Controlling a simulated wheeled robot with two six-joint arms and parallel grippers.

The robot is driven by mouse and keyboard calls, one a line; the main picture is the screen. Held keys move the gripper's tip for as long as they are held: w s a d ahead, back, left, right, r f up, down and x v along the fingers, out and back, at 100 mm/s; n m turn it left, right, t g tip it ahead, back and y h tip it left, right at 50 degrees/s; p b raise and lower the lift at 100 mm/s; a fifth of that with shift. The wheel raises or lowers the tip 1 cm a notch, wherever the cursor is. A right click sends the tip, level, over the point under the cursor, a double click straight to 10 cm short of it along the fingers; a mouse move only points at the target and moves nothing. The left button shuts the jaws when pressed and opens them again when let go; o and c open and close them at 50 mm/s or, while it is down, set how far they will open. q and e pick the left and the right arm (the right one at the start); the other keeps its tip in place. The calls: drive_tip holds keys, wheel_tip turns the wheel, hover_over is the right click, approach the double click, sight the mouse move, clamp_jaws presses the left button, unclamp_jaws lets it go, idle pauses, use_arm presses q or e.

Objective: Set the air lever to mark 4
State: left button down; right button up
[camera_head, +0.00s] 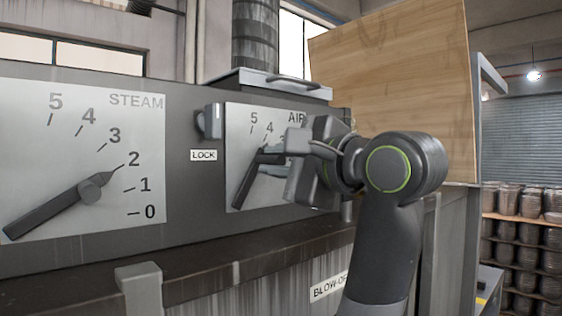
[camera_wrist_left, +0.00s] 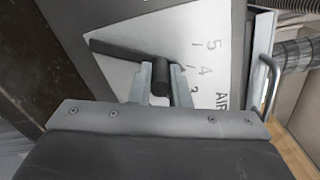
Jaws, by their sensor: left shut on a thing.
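The AIR dial (camera_head: 238,135) is a pale plate on the dark panel, with marks 5 and 4 legible and the lower ones largely covered. Its dark air lever (camera_head: 243,187) slants from lower left to upper right. Its upper end appears to lie near mark 4, but the exact reading is partly hidden. My left gripper (camera_head: 278,158) is in front of the dial, shut on the lever's dark handle peg. In the left wrist view the peg (camera_wrist_left: 160,78) sits between both fingers, and the lever bar (camera_wrist_left: 112,49) runs off to the left. My right gripper is out of view.
A STEAM dial (camera_head: 140,120) with its own lever (camera_head: 50,211), pointing near 2, is on the left. A LOCK label (camera_head: 203,155) and a grey knob (camera_head: 210,122) sit beside the AIR dial. A ledge (camera_head: 200,270) runs below; a wooden board (camera_head: 395,75) stands behind my arm.

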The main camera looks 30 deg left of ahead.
use_arm(q)
drive_tip(key=shift+s+r, duration=0.1)
idle(0.3)
drive_tip(key=c, duration=1.4)
unclamp_jaws()
drive_tip(key=shift+a, duration=0.1)
drive_tip(key=shift+o, duration=0.2)
drive_tip(key=shift+s+d+b, duration=0.15)
drive_tip(key=shift+d+b, duration=0.2)
drive_tip(key=shift+d, duration=0.25)
drive_tip(key=b+v, duration=0.4)
drive_tip(key=v, duration=1.2)
drive_tip(key=shift+d, duration=0.1)
